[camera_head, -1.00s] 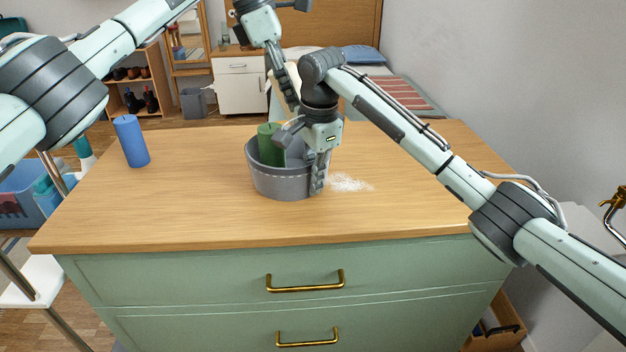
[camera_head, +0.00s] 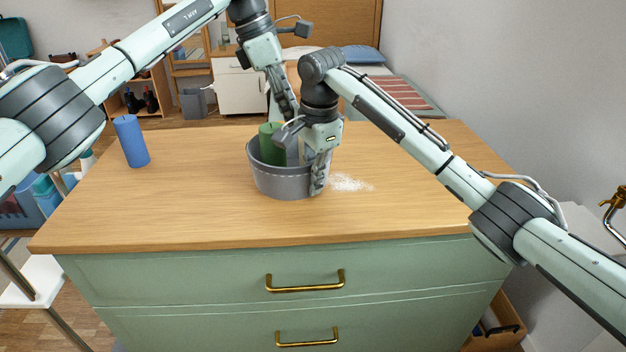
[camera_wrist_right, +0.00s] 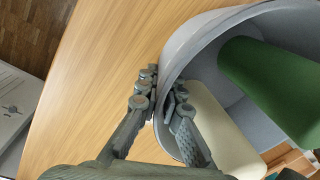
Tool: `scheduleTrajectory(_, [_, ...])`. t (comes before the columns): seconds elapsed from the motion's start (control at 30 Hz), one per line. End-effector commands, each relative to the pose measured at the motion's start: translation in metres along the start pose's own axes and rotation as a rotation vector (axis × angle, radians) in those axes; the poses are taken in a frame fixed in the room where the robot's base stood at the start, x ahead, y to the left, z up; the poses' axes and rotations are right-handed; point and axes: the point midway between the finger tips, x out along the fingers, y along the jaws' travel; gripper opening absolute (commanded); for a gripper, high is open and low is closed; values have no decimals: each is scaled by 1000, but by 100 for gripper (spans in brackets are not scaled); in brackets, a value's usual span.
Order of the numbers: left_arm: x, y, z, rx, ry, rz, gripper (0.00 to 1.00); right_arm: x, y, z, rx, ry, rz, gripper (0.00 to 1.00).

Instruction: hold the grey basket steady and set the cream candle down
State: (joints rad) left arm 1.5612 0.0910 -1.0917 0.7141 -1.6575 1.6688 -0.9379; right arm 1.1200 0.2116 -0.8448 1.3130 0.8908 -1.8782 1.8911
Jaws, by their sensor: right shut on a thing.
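The grey basket (camera_head: 283,183) stands on the wooden counter. My right gripper (camera_head: 318,180) is shut on its right rim; in the right wrist view the fingers (camera_wrist_right: 163,110) pinch the basket wall (camera_wrist_right: 180,50). A green candle (camera_head: 271,146) is in the basket and also shows in the right wrist view (camera_wrist_right: 270,85). The cream candle (camera_wrist_right: 222,130) shows in the right wrist view within the basket's outline, beside the green one; whether it touches the bottom is unclear. In the head view it is hidden. My left gripper (camera_head: 290,108) is above and behind the basket, its fingertips partly hidden.
A blue candle (camera_head: 131,141) stands at the counter's left edge. White powder (camera_head: 349,183) lies right of the basket. The counter's front (camera_head: 180,215) is clear. Below are green drawers with brass handles (camera_head: 305,282), both closed.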

Motion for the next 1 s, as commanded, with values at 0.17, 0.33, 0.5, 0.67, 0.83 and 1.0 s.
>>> scheduleTrajectory(0.17, [-4,0,0,0,1,-1,69,-1,0,0,1,0,-2,0])
scheduleTrajectory(0.33, [-30,1,0,0,0,3,69,-1,-1,0,1,0,-2,0])
scheduleTrajectory(0.5, [-68,1,0,-1,0,3,69,-1,-1,0,1,0,-2,0])
scheduleTrajectory(0.67, [-98,0,1,-1,0,2,69,-1,0,0,1,0,-2,0])
scheduleTrajectory(0.83, [-116,0,0,-1,1,1,69,-1,0,0,1,0,-2,0])
scheduleTrajectory(1.0, [-120,0,0,0,0,0,69,-1,0,0,1,0,-2,0])
